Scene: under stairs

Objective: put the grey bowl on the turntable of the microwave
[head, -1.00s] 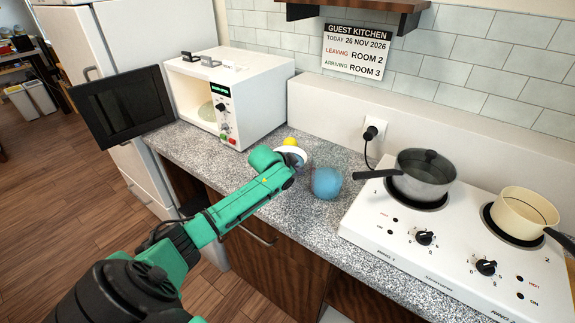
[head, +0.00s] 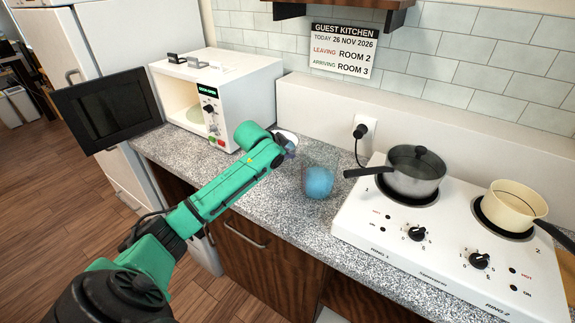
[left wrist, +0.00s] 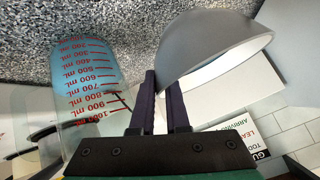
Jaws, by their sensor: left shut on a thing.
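The grey bowl (left wrist: 215,48) is tilted in the left wrist view, with its rim between the fingers of my left gripper (left wrist: 168,85). In the head view the bowl (head: 286,136) shows only as a pale edge, mostly hidden behind my left gripper (head: 287,150). My left gripper is shut on it, over the counter to the right of the microwave (head: 232,97). The microwave's door (head: 108,108) stands wide open to the left. Its turntable (head: 194,116) shows inside and looks empty. My right gripper is not in view.
A blue measuring jug (head: 318,182) stands on the counter close to my left gripper; it also shows in the left wrist view (left wrist: 85,85). The hob (head: 440,240) holds a lidded grey pot (head: 415,175) and a cream pan (head: 513,208). Counter (head: 180,148) is clear before the microwave.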

